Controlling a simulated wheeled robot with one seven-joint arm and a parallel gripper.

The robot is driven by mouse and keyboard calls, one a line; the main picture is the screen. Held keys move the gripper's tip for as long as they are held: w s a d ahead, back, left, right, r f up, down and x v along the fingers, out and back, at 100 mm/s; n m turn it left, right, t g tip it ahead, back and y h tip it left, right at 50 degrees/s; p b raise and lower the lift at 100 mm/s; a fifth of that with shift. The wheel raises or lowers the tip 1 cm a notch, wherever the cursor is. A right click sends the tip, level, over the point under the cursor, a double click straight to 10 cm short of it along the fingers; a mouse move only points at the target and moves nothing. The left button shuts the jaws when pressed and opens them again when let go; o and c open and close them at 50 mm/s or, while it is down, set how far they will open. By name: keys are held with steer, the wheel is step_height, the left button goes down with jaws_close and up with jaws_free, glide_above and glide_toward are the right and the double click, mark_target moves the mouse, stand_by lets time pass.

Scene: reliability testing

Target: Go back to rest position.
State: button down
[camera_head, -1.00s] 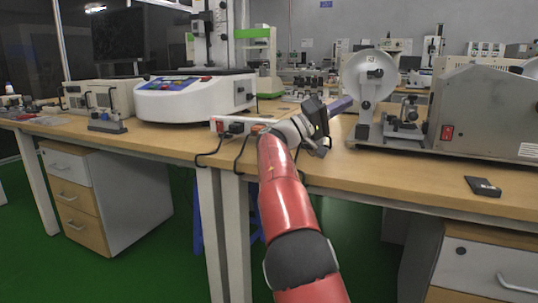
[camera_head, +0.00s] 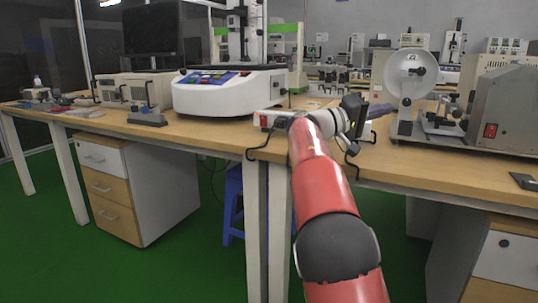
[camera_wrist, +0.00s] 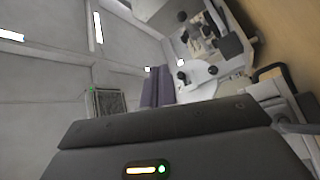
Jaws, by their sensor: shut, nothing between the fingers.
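My red and white arm reaches forward over the wooden workbench (camera_head: 205,134) in the head view. My gripper (camera_head: 384,110) is at its end, above the bench and left of a machine with a round white disc (camera_head: 410,72). Its purple fingers lie close together in the wrist view (camera_wrist: 158,86), shut with nothing between them. The dark wrist housing (camera_wrist: 160,140) fills the lower part of that view. In the head view the black wrist part hides some of the gripper, and the fingertips are small.
A white machine with a blue panel (camera_head: 230,92) stands left of the arm. A grey metal box (camera_head: 505,110) stands at the right, with a small black item (camera_head: 525,181) near the bench edge. Drawer cabinets (camera_head: 105,190) and a blue stool (camera_head: 234,195) are below.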

steer(key=s+d+f+y, duration=0.1)
steer(key=s+d, duration=0.1)
steer(key=s+d+f+y+p, duration=0.1)
steer(key=s+d+y, duration=0.1)
steer(key=s+d+f+n+y+p, duration=0.1)
steer(key=s+d+y, duration=0.1)
steer(key=shift+s+d+f, duration=0.1)
steer(key=shift+s+f, duration=0.2)
steer(key=shift+s, duration=0.1)
steer(key=s+a+f+y+p, duration=0.2)
steer(key=s+a+f+y, duration=0.3)
steer(key=s, duration=0.5)
steer(key=s+a+f+n+t+y+p, duration=0.1)
steer(key=s+a+f+y, duration=0.4)
steer(key=s, duration=0.6)
steer(key=s+a+f+n+y+p, duration=0.1)
steer(key=s+a+f+y+p, duration=0.2)
steer(key=s+a+f, duration=0.4)
steer(key=s+a+y, duration=0.1)
steer(key=s, duration=0.3)
steer(key=shift+s+a+t+y+p, duration=0.25)
steer(key=shift+t+y+p, duration=0.05)
steer(key=shift+t+y, duration=0.1)
